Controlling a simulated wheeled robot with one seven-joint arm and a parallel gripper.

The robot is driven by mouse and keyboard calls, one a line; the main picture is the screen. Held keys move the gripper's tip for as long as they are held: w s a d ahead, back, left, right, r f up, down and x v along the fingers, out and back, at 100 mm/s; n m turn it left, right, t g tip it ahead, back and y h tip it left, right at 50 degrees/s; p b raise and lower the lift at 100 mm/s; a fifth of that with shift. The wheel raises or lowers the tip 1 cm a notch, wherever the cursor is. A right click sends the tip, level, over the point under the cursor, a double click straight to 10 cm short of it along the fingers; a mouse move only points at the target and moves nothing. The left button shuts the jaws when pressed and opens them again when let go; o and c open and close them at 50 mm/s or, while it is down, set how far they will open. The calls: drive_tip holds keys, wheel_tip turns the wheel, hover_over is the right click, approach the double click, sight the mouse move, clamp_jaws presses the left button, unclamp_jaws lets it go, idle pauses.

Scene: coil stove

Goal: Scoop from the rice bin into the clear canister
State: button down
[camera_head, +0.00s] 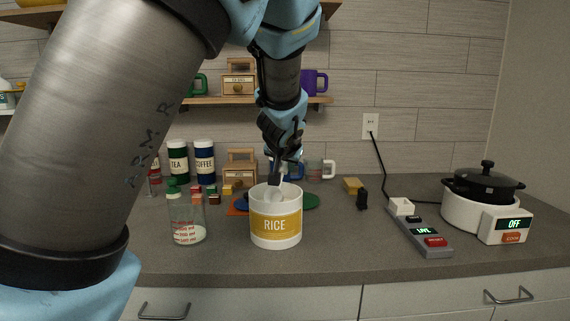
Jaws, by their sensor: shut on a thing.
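The rice bin (276,236) is a white open-topped tub with a yellow RICE label, standing upright on the counter. My gripper (276,177) is over its opening, shut on a whitish scoop (276,192). The scoop's lower part is inside the bin, partly hidden by the front rim. I cannot tell whether the scoop holds rice. The clear canister (187,219) stands just left of the bin, with red lettering and a shallow white layer at its bottom.
Small coloured blocks (205,192), TEA and COFFEE tins (204,162) and mugs (328,169) stand behind. A power strip (425,235) and a white cooker with a black pot (484,187) are at the right.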

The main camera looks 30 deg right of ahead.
sight(285, 186)
drive_tip(key=shift+s+a+f+b, duration=0.1)
drive_tip(key=shift+f+b, duration=0.75)
drive_tip(key=shift+f, duration=0.35)
drive_tip(key=shift+s+a+f+b, duration=0.1)
drive_tip(key=shift+f+b, duration=0.7)
drive_tip(key=shift+f, duration=0.35)
drive_tip(key=shift+w+d, duration=0.3)
drive_tip(key=shift+d, duration=0.05)
drive_tip(key=shift+s+a+f, duration=0.1)
drive_tip(key=shift+s+f, duration=0.05)
drive_tip(key=shift+s+a, duration=0.25)
drive_tip(key=shift+a, duration=0.15)
drive_tip(key=shift+w+d+r+p, duration=0.15)
drive_tip(key=shift+r+p, duration=0.5)
drive_tip(key=shift+p, duration=0.05)
drive_tip(key=shift+w+d+r+p, duration=0.1)
drive_tip(key=shift+d+r+p, duration=0.05)
drive_tip(key=shift+r+p, duration=1)
drive_tip(key=shift+w+d+r+p, duration=0.1)
drive_tip(key=shift+r+p, duration=0.8)
drive_tip(key=shift+r, duration=0.5)
drive_tip(key=shift+w+d+r+p, duration=0.1)
drive_tip(key=shift+d+r+p, duration=0.05)
drive_tip(key=shift+r+p, duration=1)
drive_tip(key=shift+w+r+p, duration=0.1)
drive_tip(key=shift+p, duration=0.2)
drive_tip(key=shift+w+d+m+g+y+p, duration=0.3)
drive_tip(key=shift+d+g+y+p, duration=0.45)
drive_tip(key=shift+p, duration=2.8)
